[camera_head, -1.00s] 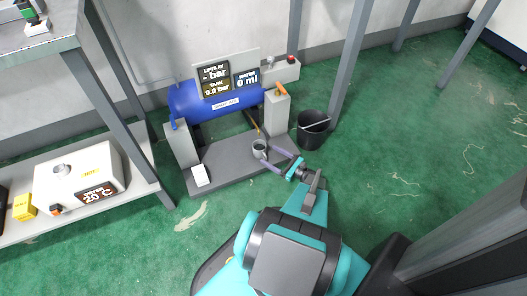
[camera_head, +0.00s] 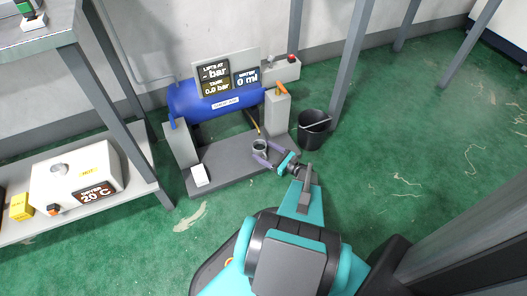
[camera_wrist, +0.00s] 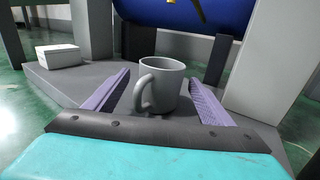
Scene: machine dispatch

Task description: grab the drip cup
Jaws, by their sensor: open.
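The drip cup (camera_wrist: 163,84) is a grey mug with its handle towards my gripper, standing upright on the grey base plate (camera_head: 225,172). It also shows in the head view (camera_head: 260,147), below the blue tank. My gripper (camera_head: 266,154) is open, with its two purple fingers on either side of the cup. In the wrist view the fingers (camera_wrist: 160,92) spread left and right of the cup, with a visible gap on each side.
The blue tank (camera_head: 215,101) with its display panels stands behind the cup, between grey posts (camera_head: 277,113). A small white box (camera_head: 200,175) lies on the plate's left. A black bucket (camera_head: 313,131) stands to the right. Grey shelf legs (camera_head: 345,75) rise nearby; green floor is open at right.

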